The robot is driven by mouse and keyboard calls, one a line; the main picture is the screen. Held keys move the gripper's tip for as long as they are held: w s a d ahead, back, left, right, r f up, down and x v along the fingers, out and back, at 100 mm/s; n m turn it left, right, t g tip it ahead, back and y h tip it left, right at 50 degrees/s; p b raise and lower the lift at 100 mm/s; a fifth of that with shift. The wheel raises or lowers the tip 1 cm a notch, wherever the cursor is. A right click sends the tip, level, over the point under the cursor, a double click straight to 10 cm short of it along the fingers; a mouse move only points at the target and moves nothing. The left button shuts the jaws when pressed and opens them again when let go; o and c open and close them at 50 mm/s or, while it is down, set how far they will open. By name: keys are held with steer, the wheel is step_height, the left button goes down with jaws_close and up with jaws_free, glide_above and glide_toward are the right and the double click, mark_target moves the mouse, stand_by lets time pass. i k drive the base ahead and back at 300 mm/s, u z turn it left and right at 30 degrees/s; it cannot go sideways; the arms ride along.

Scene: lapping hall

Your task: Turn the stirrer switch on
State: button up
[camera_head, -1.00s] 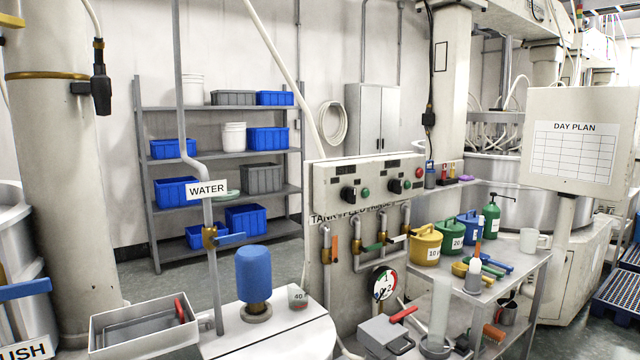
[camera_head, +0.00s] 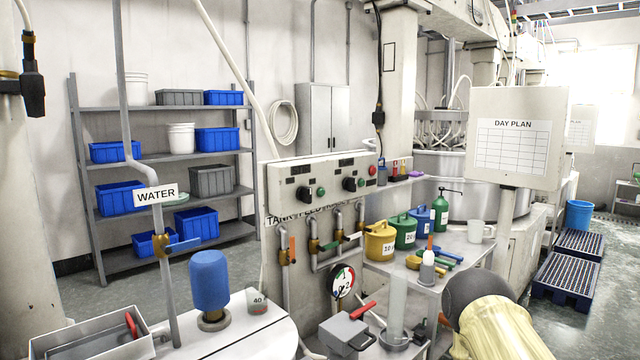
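A light control panel (camera_head: 285,178) stands in the middle of the view. It carries a left black rotary knob (camera_head: 304,195) with a green button (camera_head: 321,191) beside it. A right black rotary knob (camera_head: 350,184) also has a green button (camera_head: 362,182) beside it. A red button (camera_head: 372,170) sits at the panel's right end. The small labels are too small to read, so I cannot tell which knob is the stirrer switch, nor their exact settings. My gripper is not in view; only a cream and dark grey part of my arm shows at the bottom right, apart from the panel.
Below the panel are pipes with valve handles and a round gauge (camera_head: 343,281). A blue-capped motor-like cylinder (camera_head: 209,280) and a grey tray (camera_head: 100,338) stand in front at left. Coloured cans, including a yellow can (camera_head: 380,242), crowd the bench at right.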

mark_target(303, 193)
steer(key=z, duration=0.35)
steer(key=i, duration=1.05)
steer(key=u, duration=0.65)
